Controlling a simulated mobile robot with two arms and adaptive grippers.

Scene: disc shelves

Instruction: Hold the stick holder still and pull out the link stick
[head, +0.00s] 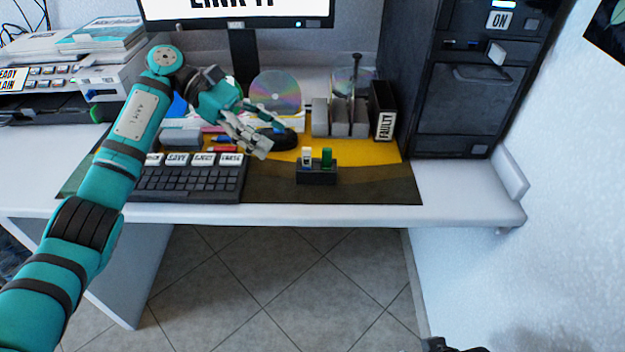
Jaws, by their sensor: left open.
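The stick holder (317,174) is a small black block on the desk mat near the front edge. Two sticks stand upright in it: a white one (307,155) on the left and a green one (327,157) on the right. Their markings are too small to read, so I cannot tell which is the link stick. My left gripper (270,136) is open and empty, above the mat, behind and left of the holder. It touches neither stick.
A black keyboard (190,183) lies left of the holder. Behind it stand grey disc slots (340,118), a box marked FAULTY (383,110) and discs. A dark computer tower (468,95) stands at right. The mat right of the holder is clear.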

